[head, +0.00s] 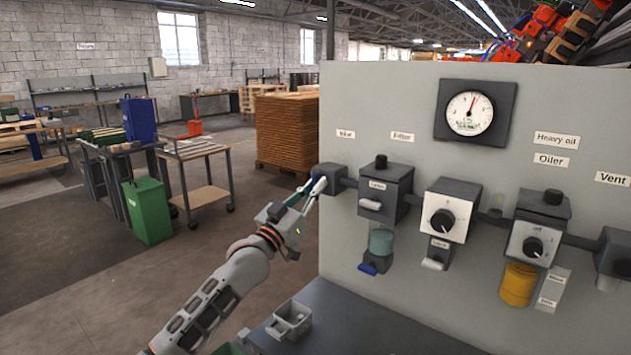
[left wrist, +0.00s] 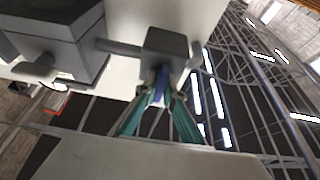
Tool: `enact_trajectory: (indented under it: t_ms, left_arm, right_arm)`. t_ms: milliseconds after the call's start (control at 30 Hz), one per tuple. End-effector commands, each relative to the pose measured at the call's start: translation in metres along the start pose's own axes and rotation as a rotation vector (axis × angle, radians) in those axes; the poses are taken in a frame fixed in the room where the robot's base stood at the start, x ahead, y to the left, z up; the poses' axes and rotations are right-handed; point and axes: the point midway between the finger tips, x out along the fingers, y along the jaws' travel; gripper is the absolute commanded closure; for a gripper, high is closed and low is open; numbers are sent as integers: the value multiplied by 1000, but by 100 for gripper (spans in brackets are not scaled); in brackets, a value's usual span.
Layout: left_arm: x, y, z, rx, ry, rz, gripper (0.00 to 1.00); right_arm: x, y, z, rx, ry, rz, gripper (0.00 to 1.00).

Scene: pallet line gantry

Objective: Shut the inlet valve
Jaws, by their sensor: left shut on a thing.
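The inlet valve is a small dark grey block (head: 332,177) at the left end of the pipe row, below the "Inlet" label (head: 345,134) on the grey panel. In the left wrist view the same block (left wrist: 166,43) has a blue handle (left wrist: 161,82) at its near side. My left gripper (head: 315,188) reaches up to the block from the left. In the wrist view its green-sided fingers (left wrist: 161,97) are closed around the blue handle. The fingers partly cover the handle, and its exact angle is hard to tell. My right gripper is not in view.
A filter unit (head: 386,188) with a clear bowl stands right of the valve, then a dial regulator (head: 447,207) and an oiler (head: 537,240). A pressure gauge (head: 469,113) is above. A small grey tray (head: 292,318) lies on the dark bench below.

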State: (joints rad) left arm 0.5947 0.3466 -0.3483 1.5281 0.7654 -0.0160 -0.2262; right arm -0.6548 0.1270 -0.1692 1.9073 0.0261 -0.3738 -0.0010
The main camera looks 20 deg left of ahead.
Motion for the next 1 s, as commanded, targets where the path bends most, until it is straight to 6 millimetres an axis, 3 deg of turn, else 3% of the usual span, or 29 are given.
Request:
enact_trajectory:
  t_ms: [367,467,833,1000]
  left_arm:
    - [0,0,0,-7,-1,-2,100]
    - [0,0,0,-7,-1,-2,74]
    - [-1,0,0,-5,0,-1,74]
    - [-18,0,1,-6,-2,-1,74]
  right_arm:
    - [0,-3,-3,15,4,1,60]
    - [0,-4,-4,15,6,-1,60]
    - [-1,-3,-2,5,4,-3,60]
    - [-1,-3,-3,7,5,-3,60]
